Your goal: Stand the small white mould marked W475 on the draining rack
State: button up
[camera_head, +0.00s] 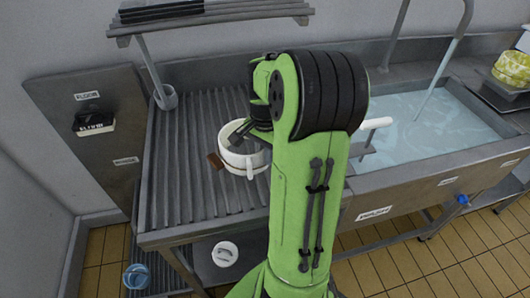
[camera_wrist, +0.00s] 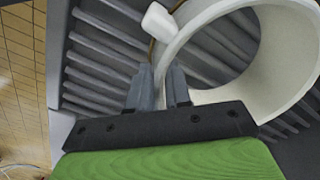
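A white round mould (camera_head: 243,158), open at the top like a short cylinder with small lugs, is at the ridged draining rack (camera_head: 190,195). Its marking cannot be read. In the wrist view the mould (camera_wrist: 292,60) shows as a large white ring at the right. My gripper (camera_wrist: 160,75) has one finger on each side of its wall, close against it. In the head view my arm hides most of my gripper (camera_head: 238,136). I cannot tell whether the mould touches the rack. A second small white round piece (camera_head: 225,254) lies lower down, below the rack's front edge.
A sink basin (camera_head: 425,125) with water is at the right. A slatted shelf (camera_head: 205,15) hangs above the rack. A small brown piece (camera_head: 215,160) is beside the mould. A dark block (camera_head: 95,122) is on the left panel. The rack's left and front parts are clear.

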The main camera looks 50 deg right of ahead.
jog(key=o, duration=0.3)
notch_tip(320, 180, up, 12)
jog(key=p, duration=0.5)
jog(key=s+a+r+n+t+h, duration=0.2)
jog(key=a+r+n, duration=0.2)
jog(key=a+n, duration=0.65)
jog(key=s+a+f+n+t+y, duration=0.1)
jog(key=s+a+n, duration=0.5)
jog(key=a, duration=0.6)
jog(key=s+t+y, duration=0.1)
jog(key=t, duration=0.1)
jog(key=shift+s+a+t+b, duration=0.3)
jog(key=shift+s+a, duration=0.1)
